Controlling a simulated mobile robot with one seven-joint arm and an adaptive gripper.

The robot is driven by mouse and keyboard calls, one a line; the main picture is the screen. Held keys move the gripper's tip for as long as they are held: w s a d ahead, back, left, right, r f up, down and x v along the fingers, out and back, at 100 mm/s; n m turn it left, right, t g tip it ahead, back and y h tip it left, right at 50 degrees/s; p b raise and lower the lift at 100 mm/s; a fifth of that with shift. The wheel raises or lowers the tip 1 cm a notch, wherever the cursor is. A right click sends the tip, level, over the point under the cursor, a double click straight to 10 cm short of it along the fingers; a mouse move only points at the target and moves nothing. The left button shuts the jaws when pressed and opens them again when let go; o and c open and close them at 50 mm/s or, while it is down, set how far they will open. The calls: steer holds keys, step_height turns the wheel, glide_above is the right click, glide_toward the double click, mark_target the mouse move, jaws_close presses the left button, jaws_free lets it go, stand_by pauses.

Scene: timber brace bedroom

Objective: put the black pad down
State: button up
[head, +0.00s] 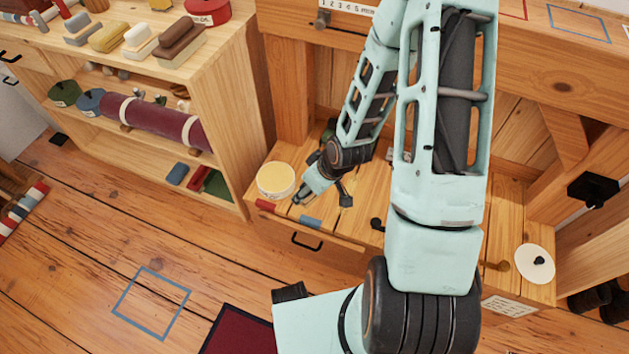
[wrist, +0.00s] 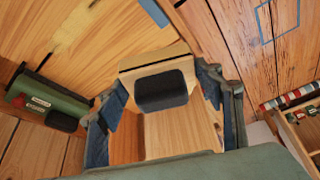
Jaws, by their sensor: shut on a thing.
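The black pad (wrist: 161,91) is a dark, rounded block between my fingers in the wrist view. Pale wood (wrist: 180,130) shows around and below it; I cannot tell whether the two are joined. My gripper (wrist: 165,76) is shut on the pad, with a finger on either side. In the head view my gripper (head: 303,195) is low over the front left of the wooden bench (head: 285,222), beside a round tin with a yellow top (head: 276,180). The pad cannot be made out clearly there, and I cannot tell whether it touches the bench.
A red block (head: 265,205) and a blue block (head: 310,221) lie along the bench's front edge. A shelf unit (head: 235,120) stands to the left, with several blocks on top. A white disc (head: 535,262) is at the bench's right end. A blue square outline (head: 151,303) marks clear floor.

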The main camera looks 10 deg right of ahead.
steer(key=w+d+f+b, duration=0.1)
steer(key=w+f, duration=0.2)
steer(key=w, duration=0.1)
steer(key=w+d+f+b, duration=0.1)
steer(key=w+f, duration=0.1)
steer(key=w, duration=0.2)
steer(key=w+d+f+b, duration=0.1)
steer(key=w+f, duration=0.2)
steer(key=w, duration=0.1)
steer(key=shift+d+f+b, duration=0.35)
steer(key=shift+w+f, duration=0.15)
steer(key=shift+f, duration=0.1)
steer(key=f, duration=0.1)
steer(key=f+b, duration=0.2)
steer(key=shift+w+d+f, duration=0.15)
steer(key=shift+w+f, duration=0.1)
steer(key=shift+f, duration=0.05)
steer(key=shift+r, duration=0.1)
